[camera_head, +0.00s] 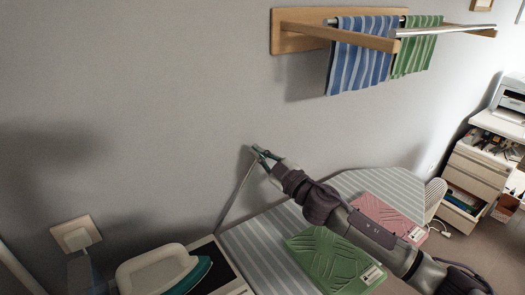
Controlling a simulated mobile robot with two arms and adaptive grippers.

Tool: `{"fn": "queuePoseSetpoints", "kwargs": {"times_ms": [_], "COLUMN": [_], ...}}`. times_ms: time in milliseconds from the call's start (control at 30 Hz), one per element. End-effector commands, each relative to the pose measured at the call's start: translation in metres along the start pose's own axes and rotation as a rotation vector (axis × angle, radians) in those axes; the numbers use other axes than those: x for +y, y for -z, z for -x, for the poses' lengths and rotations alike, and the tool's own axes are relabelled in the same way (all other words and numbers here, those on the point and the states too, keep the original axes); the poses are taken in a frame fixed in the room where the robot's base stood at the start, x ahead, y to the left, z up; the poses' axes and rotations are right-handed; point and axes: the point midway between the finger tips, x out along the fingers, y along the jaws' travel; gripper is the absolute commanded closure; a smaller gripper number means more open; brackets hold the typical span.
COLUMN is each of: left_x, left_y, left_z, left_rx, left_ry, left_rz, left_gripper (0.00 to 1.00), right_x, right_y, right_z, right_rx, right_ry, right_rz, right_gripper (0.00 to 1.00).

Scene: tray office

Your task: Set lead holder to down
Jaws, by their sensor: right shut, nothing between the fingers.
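The lead holder (235,192) is a thin grey rod at the left end of the striped ironing board (258,243). It stands raised, leaning up to the right in front of the wall. My right gripper (260,154) is at the rod's upper end, with its arm reaching in from the lower right. Its fingers are shut with nothing between them. The rod's tip is partly hidden by the fingers, and I cannot tell whether they touch it. My left gripper is not in view.
An iron (155,268) stands at the lower left, near a wall socket with a plug (76,238). A wooden towel rack (300,38) hangs above.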

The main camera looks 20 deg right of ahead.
Motion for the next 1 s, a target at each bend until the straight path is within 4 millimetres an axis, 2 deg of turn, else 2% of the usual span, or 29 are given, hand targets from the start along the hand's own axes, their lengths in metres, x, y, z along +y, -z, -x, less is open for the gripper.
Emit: {"fn": "queuePoseSetpoints", "kwargs": {"times_ms": [100,233,767,867,1000], "left_x": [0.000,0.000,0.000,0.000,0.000], "left_y": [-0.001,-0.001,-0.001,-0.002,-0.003], "left_z": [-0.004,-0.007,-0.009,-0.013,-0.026], "left_rx": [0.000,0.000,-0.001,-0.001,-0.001], "left_ry": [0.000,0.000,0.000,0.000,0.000], "left_rz": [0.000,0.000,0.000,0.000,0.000], "left_gripper": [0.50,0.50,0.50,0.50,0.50], "right_x": [-0.003,-0.001,-0.001,0.000,0.003], "right_y": [-0.019,-0.033,-0.041,-0.046,-0.064], "right_z": [-0.007,-0.010,-0.011,-0.010,-0.006], "right_rx": [-0.003,0.000,0.000,-0.001,-0.003], "right_ry": [0.000,-0.001,0.000,-0.004,-0.015], "right_rz": [-0.002,-0.003,-0.004,-0.018,-0.069], "right_gripper": [1.00,1.00,1.00,1.00,1.00]}}
